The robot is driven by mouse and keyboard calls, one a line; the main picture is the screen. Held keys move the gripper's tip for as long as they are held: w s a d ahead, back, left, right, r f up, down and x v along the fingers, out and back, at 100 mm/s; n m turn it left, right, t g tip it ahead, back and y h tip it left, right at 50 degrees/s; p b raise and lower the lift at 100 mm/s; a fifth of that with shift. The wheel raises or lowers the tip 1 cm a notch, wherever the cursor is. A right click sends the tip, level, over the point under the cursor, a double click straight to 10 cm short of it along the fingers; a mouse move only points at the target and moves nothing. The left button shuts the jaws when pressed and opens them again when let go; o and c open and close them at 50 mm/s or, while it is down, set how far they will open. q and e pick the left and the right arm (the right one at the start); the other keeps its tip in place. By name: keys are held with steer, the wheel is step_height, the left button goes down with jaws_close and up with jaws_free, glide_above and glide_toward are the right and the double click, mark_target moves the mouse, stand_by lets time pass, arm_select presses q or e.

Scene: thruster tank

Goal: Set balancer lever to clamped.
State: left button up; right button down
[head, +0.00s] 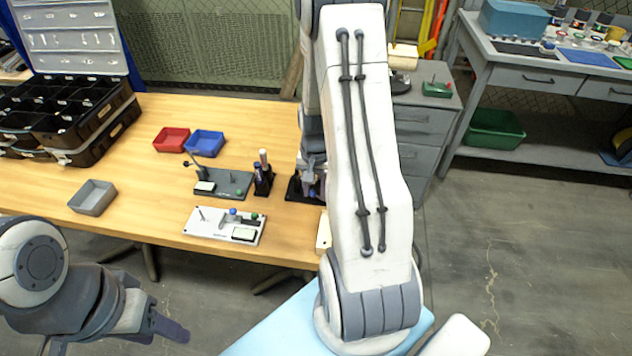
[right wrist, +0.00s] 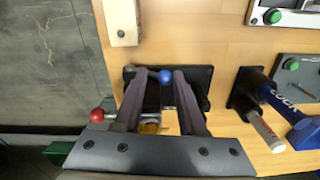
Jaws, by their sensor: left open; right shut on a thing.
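A device on a black base (head: 296,190) stands at the table's right edge, partly hidden by my right arm. In the right wrist view its black base (right wrist: 203,82) shows behind the fingers. A blue ball knob (right wrist: 166,76) sits between the fingertips of my right gripper (right wrist: 160,78), which is shut on it. In the head view my right gripper (head: 312,172) is over this device. A red ball knob (right wrist: 97,115) shows left of the fingers. No label naming the balancer lever is readable. My left gripper (head: 160,325) is open and empty, in front of the table.
A dark grey panel with a tilted lever (head: 225,184), a white panel (head: 210,228) and a black marker holder (head: 263,182) stand left of the device. A pale block (head: 322,232) lies at the table edge. Red (head: 171,140) and blue (head: 205,143) bins stand farther back.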

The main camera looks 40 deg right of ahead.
steer(key=shift+a+g, duration=0.2)
steer(key=shift+g, duration=0.1)
steer(key=shift+w+f+h, duration=0.1)
steer(key=shift+f+h, duration=0.2)
steer(key=shift+w+a+f+g, duration=0.1)
steer(key=shift+a+f+g, duration=0.05)
steer(key=shift+f+g, duration=0.15)
steer(key=shift+w+a+f+g+h+b, duration=0.15)
steer(key=shift+f+g+h+b, duration=0.3)
steer(key=shift+b, duration=0.7)
steer(key=shift+r, duration=0.1)
arm_select(q)
steer(key=shift+f, duration=0.85)
arm_select(e)
steer(key=shift+r+h, duration=0.1)
steer(key=shift+h, duration=0.15)
